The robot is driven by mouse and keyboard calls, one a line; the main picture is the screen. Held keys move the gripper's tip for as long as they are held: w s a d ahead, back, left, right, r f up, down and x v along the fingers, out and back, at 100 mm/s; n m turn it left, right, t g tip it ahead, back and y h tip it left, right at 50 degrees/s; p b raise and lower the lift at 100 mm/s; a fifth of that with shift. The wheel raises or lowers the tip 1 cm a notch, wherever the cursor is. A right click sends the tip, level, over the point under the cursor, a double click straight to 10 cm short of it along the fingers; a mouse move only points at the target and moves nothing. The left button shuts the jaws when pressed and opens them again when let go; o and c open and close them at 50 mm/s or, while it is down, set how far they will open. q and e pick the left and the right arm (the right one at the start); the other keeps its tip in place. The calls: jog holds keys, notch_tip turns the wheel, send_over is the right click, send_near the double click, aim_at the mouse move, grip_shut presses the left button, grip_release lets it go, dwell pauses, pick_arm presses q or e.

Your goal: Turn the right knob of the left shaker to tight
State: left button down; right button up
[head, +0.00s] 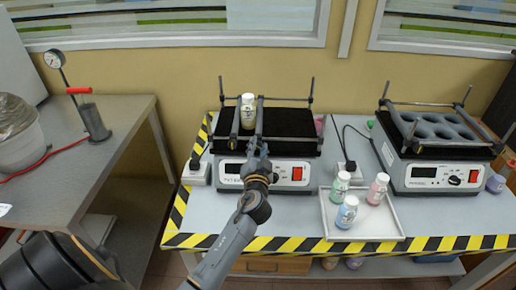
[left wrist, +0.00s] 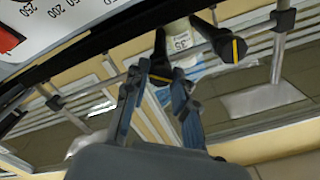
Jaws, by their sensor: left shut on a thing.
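The left shaker (head: 282,172) stands at the back left of the striped table, with a bottle (head: 248,112) upright between its clamp bars. My left gripper (head: 258,152) is at the front end of the right-hand bar. In the left wrist view, turned upside down, its fingers (left wrist: 159,80) are shut on the right knob (left wrist: 160,62), black with a yellow stripe. The left knob (left wrist: 228,47) shows beside it, apart from the fingers, and also in the head view (head: 232,143). The gripper hides the right knob in the head view. My right gripper is out of view.
A white tray (head: 385,232) with three capped bottles sits in front to the right. The right shaker (head: 428,177) stands farther right. Power sockets (head: 196,173) flank the left shaker. A grey table (head: 95,170) with a pump is at left.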

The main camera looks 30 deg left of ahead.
pick_arm(q)
jog(key=m, duration=0.5)
jog(key=shift+m+p, duration=0.3)
jog(key=shift+p, duration=0.1)
jog(key=shift+f+m+p, duration=0.1)
jog(key=shift+m+p, duration=0.45)
jog(key=shift+m, duration=1.65)
jog(key=c, duration=1.1)
grip_release()
jog(key=v, duration=1.2)
